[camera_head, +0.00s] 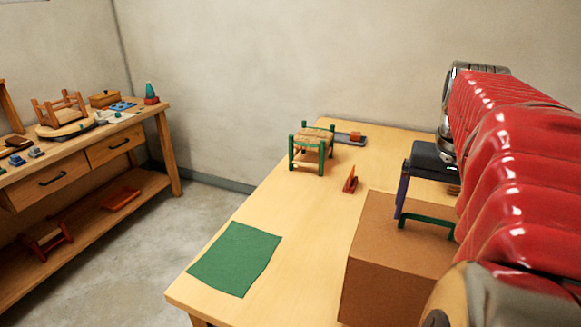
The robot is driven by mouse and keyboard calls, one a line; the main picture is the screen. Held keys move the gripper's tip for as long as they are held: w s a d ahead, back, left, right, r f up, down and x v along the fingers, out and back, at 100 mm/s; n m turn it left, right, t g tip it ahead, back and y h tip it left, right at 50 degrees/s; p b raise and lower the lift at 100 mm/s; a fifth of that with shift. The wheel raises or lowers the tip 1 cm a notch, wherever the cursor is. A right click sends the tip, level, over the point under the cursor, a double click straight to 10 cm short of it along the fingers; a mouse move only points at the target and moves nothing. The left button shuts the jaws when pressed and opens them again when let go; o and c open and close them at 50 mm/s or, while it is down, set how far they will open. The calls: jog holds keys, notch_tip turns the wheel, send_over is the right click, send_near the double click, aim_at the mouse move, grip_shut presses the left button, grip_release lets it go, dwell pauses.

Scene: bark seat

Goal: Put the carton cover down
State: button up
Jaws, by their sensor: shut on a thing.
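My gripper (449,150) hangs down at the right, at the far end of my red arm. Its metal housing shows beside a dark-seated stool. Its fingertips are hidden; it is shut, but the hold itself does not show. A large plain brown carton (385,265) is at the front right of the table. My arm hides its right part. I cannot tell whether the carton cover is this brown shape or a separate piece hidden by the arm. The dark-seated stool (428,155), with a purple leg and a green rail, appears to stand on the carton's top.
A green mat (236,259) lies at the table's front left. A green-legged stool (312,147) with a woven seat, an orange wedge-like piece (350,180) and a grey tray (350,138) stand farther back. The wooden table (290,225) is clear between mat and carton. A workbench (80,158) stands left.

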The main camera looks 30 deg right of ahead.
aim_at(425, 234)
jog(key=shift+f, duration=2.45)
jog(key=o, duration=1.4)
jog(key=shift+o, duration=0.2)
jog(key=shift+r, duration=0.55)
notch_tip(425, 234, up, 12)
jog(key=s+a, duration=0.1)
jog(key=shift+a, duration=0.2)
